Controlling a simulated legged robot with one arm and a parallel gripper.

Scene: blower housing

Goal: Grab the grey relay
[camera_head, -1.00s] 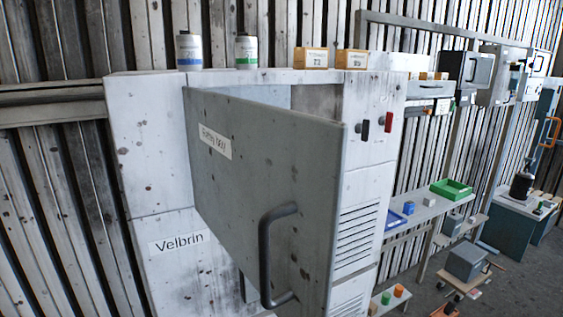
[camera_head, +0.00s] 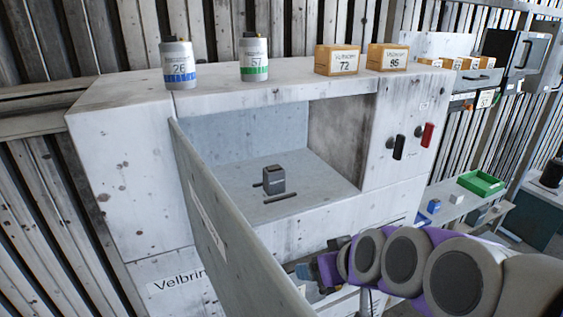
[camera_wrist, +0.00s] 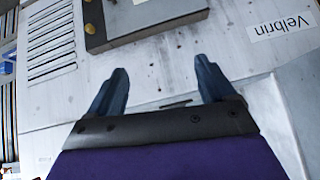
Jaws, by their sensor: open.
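The grey relay (camera_head: 274,180) is a small dark grey block standing upright on the floor of the open compartment (camera_head: 230,197) in the white cabinet. A dark bar lies just in front of it and another short dark piece beside it. My gripper (camera_head: 312,275) is outside the compartment, low in front of the cabinet, right of the open door and partly hidden by it. In the wrist view my gripper (camera_wrist: 163,88) has its two blue fingers spread apart with nothing between them. The relay is not recognisable in the wrist view.
The hinged door (camera_head: 225,225) stands open at the compartment's left side. Canisters (camera_head: 177,66) and yellow boxes (camera_head: 337,60) stand on the cabinet top. A black lever (camera_head: 399,147) and a red lever (camera_head: 427,135) stick out right of the opening. The compartment mouth is clear.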

